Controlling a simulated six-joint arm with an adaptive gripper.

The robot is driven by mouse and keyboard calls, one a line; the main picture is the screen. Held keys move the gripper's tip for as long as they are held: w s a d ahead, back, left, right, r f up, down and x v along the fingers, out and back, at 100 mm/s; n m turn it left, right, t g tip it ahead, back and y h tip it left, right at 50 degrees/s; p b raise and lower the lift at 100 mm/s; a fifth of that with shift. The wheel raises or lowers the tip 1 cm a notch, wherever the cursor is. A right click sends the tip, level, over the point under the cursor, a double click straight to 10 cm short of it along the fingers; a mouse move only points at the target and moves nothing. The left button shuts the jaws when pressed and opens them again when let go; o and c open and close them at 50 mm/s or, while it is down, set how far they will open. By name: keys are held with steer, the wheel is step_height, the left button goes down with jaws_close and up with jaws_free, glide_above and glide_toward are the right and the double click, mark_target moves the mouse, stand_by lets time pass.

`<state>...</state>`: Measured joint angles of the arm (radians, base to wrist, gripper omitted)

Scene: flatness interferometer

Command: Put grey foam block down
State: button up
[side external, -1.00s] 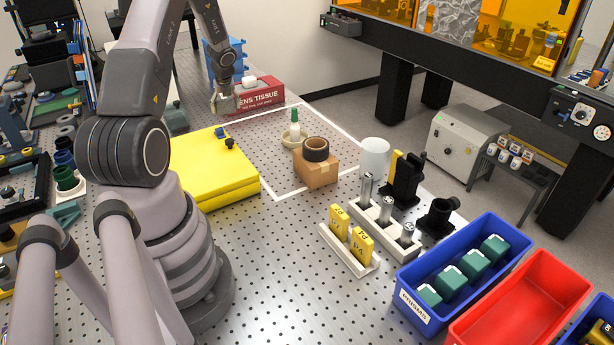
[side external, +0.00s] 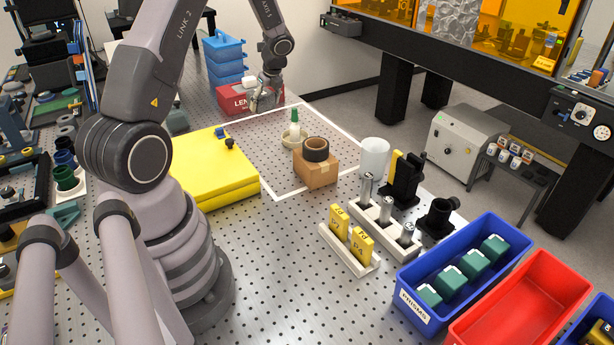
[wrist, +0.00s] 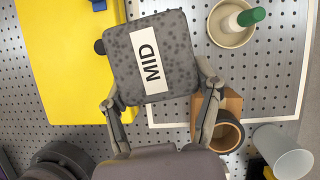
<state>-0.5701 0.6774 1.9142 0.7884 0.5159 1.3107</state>
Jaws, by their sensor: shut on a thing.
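The grey foam block (wrist: 180,50) is speckled dark grey with a white "MID" label, seen in the wrist view. My gripper (wrist: 160,102) is shut on it, with one finger at each side of its near end. The block hangs above the perforated table, beside the yellow slab. In the side external view my gripper (side external: 265,100) is over the far part of the table, in front of the red tissue box. The block is hard to make out there. A white taped outline (side external: 272,187) marks an area of the table; it also shows in the wrist view (wrist: 304,70).
The yellow slab (side external: 215,180) lies left of the outline. A white cup (side external: 375,155) stands to the right. The outline's left part looks clear.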

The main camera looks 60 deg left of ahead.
steer(key=w+d+n+g, duration=0.1)
steer(key=w+d+n, duration=0.1)
steer(key=d, duration=0.6)
steer(key=w+d+n+g, duration=0.1)
steer(key=w+d+n, duration=0.1)
steer(key=d, duration=0.5)
steer(key=n+g+h, duration=0.2)
steer(key=n+h, duration=0.3)
steer(key=n, duration=0.7)
glide_above(311, 333)
steer(key=f, duration=0.8)
steer(key=w+f, duration=0.1)
steer(key=f, duration=0.4)
steer(key=shift+w+f, duration=0.1)
steer(key=shift+f, duration=1.85)
steer(key=shift+f, duration=0.1)
